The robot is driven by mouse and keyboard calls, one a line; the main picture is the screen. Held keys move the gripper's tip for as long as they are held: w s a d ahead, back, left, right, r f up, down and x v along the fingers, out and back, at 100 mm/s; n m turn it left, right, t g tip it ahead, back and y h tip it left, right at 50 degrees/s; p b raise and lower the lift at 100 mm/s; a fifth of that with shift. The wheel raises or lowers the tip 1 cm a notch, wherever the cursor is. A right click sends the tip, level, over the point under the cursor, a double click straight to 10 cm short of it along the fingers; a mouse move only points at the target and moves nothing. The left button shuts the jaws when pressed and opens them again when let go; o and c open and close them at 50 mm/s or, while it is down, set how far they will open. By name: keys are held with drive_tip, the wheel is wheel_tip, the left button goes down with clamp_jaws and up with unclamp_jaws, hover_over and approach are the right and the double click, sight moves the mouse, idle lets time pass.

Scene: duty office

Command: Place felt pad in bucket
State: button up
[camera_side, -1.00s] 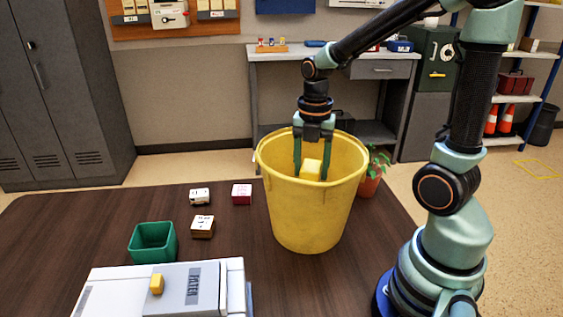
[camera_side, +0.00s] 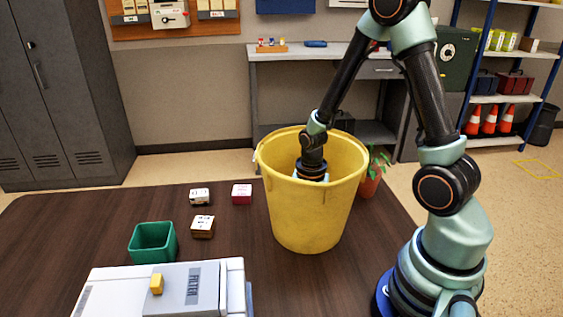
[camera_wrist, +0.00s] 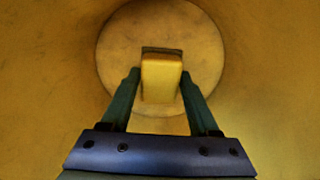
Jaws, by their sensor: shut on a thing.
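The yellow bucket (camera_side: 312,208) stands upright on the dark table. My gripper reaches down inside it, so in the side view its fingers and the pad are hidden behind the bucket wall. In the wrist view my gripper (camera_wrist: 160,88) has its two green fingers on either side of a yellow block-shaped pad (camera_wrist: 161,80) and is shut on it. The pad has a darker far edge. Behind it shows the round bucket floor (camera_wrist: 118,60). I cannot tell whether the pad touches the floor.
A green open box (camera_side: 153,243), several small labelled blocks (camera_side: 202,227) and a white case (camera_side: 160,290) with a yellow knob are left of the bucket. A potted plant (camera_side: 371,180) is close behind its right side. The bucket wall surrounds my gripper.

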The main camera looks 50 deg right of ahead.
drive_tip(key=shift+f, duration=0.25)
drive_tip(key=o, duration=1.3)
drive_tip(key=shift+o, duration=0.2)
wheel_tip(320, 180, up, 12)
drive_tip(key=shift+r, duration=0.2)
